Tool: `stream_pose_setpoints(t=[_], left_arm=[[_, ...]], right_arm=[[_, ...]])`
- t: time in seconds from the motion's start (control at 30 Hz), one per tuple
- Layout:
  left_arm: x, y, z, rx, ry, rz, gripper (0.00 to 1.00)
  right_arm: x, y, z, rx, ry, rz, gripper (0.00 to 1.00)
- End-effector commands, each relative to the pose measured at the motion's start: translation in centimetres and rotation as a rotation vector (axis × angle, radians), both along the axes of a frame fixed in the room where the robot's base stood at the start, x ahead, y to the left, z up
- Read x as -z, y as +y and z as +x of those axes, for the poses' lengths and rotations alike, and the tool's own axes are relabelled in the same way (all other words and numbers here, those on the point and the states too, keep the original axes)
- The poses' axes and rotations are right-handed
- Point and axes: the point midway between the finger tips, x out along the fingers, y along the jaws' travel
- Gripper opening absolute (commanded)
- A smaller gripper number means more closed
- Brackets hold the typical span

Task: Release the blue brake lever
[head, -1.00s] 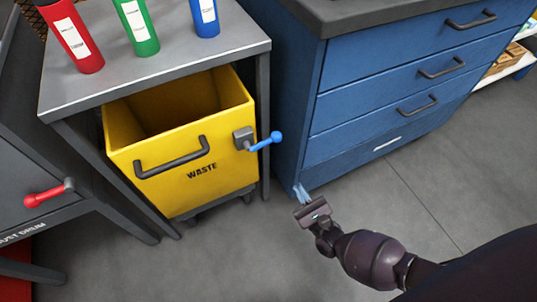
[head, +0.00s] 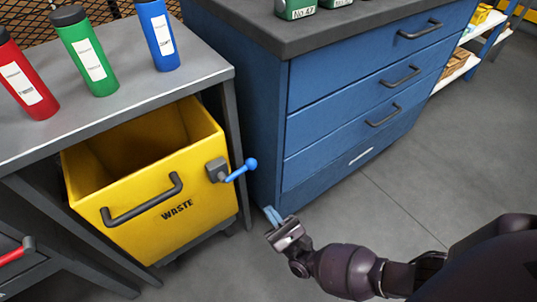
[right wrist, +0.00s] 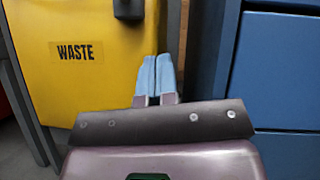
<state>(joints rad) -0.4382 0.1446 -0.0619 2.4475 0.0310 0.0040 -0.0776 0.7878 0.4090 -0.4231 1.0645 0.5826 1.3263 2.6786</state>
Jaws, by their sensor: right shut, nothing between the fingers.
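The blue brake lever (head: 242,169) sticks out to the right and slightly up from a grey block (head: 217,170) on the front of the yellow waste bin (head: 150,230). The blue lever is not visible in that view. My left gripper is not in view.
A grey table (head: 213,75) with red, green and blue bottles stands over the bin. A blue drawer cabinet (head: 300,180) stands close on the right. A red handle (head: 12,256) shows at the lower left. Open grey floor (head: 400,200) lies at the right.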

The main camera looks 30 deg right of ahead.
Motion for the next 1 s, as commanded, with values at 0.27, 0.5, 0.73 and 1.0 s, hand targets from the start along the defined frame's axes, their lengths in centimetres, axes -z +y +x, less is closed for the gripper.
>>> stream_pose_setpoints(t=[0.27, 0.5, 0.73, 1.0], left_arm=[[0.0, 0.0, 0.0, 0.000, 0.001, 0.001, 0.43], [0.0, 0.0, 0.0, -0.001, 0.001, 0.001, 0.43], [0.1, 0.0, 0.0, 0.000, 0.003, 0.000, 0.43], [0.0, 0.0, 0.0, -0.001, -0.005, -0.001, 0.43]], right_arm=[[-2.8, 0.7, 4.1, -0.001, -0.004, 0.000, 0.00], [-5.2, 1.1, 6.7, 0.000, 0.000, 0.000, 0.00], [-7.3, 1.5, 7.0, 0.001, 0.001, -0.001, 0.00], [-8.1, 1.7, 7.2, 0.000, 0.001, -0.001, 0.00]])
